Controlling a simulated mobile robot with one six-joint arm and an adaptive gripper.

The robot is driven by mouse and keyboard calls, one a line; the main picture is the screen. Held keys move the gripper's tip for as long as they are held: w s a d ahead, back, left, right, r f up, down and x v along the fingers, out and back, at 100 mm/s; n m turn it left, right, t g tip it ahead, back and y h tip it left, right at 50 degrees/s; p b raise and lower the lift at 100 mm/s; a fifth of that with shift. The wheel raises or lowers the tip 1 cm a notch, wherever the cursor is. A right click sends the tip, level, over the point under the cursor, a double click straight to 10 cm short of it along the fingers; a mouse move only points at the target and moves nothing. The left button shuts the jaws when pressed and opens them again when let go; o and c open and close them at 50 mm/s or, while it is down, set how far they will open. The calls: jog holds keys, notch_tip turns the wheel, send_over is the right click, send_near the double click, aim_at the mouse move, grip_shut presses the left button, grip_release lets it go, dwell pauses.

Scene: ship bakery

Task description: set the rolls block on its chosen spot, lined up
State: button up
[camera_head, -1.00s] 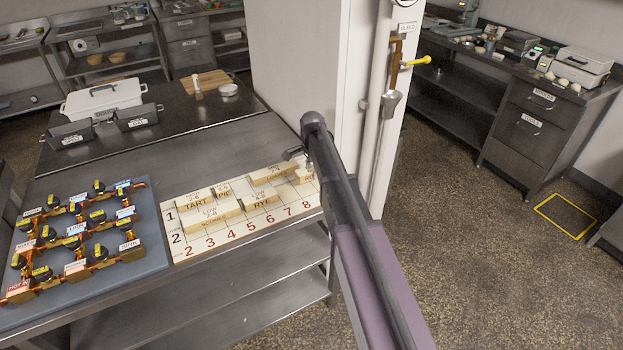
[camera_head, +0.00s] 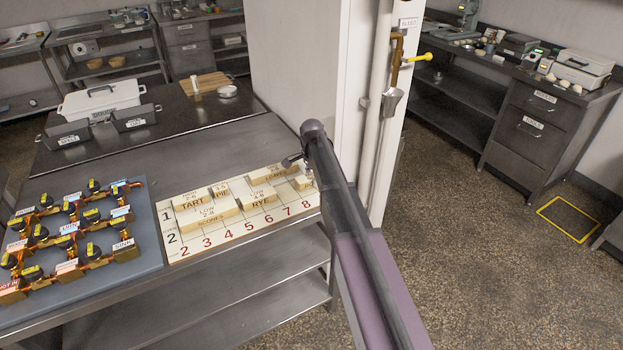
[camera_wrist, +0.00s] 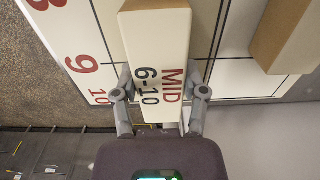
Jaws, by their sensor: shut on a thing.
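My gripper (camera_wrist: 160,93) is shut on a pale wooden block (camera_wrist: 155,50) with a white top reading MID 6-10. Its fingers press on both long sides. In the head view the block (camera_head: 306,183) is at the right end of the numbered planning board (camera_head: 180,245), near column 8, partly hidden by my arm. In the wrist view it lies over the grid near columns 9 and 10, roughly along the grid lines. I cannot tell whether it touches the board.
Other blocks sit on the board: TART (camera_head: 192,200), RYE (camera_head: 258,202) and a long one at the back (camera_head: 272,174). Another block (camera_wrist: 288,35) is right of the held one in the wrist view. A valve panel (camera_head: 150,230) is to the left; a pillar (camera_head: 290,70) stands behind.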

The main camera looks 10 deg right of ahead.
aim_at(312, 176)
jog(key=o, duration=1.2)
notch_tip(312, 176, up, 12)
jog(key=p, duration=1.2)
jog(key=shift+s+r, duration=0.1)
jog(key=s+n, duration=1.4)
jog(key=s, duration=1.5)
jog(key=shift+a, duration=0.15)
